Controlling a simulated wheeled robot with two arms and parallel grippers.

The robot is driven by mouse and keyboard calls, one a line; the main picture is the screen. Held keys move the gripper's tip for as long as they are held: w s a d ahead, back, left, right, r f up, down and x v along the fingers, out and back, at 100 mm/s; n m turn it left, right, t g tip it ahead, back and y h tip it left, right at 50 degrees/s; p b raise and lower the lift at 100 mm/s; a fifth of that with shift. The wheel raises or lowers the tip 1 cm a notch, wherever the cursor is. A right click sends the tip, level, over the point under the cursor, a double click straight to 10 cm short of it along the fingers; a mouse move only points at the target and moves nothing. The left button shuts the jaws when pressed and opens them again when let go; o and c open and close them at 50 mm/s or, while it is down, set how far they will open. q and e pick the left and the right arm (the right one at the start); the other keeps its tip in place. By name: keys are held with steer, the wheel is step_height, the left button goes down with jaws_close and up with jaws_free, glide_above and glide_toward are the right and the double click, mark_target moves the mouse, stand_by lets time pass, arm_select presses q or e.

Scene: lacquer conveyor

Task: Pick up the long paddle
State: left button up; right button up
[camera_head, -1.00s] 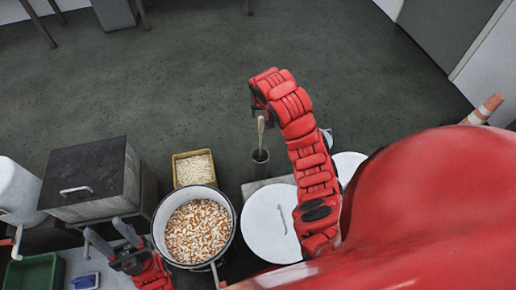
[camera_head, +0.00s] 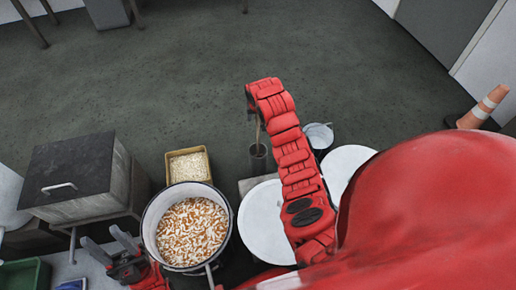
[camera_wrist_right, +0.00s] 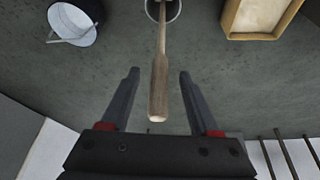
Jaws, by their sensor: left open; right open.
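The long paddle (camera_wrist_right: 160,75) has a wooden handle and stands in a dark cylindrical holder (camera_head: 258,158); its lower end is hidden inside. In the head view only a thin stretch of the paddle (camera_head: 257,130) shows beside my right arm. My right gripper (camera_wrist_right: 159,75) is open, with the handle between its two fingers and a gap on each side. In the head view the right fingers are mostly hidden by the arm. My left gripper (camera_head: 105,243) is open and empty at the lower left, beside the big pot.
A big pot (camera_head: 147,232) of orange and white pieces stands at lower centre. A yellow tray (camera_head: 170,172) of pale grains is behind it. White round lids (camera_head: 262,222) and a small bucket (camera_head: 319,137) are near my right arm. A dark-topped box (camera_head: 65,165) stands left.

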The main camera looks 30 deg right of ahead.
steer(key=x, duration=0.3)
steer(key=shift+s, duration=0.1)
steer(key=shift+c, duration=0.2)
jaws_close()
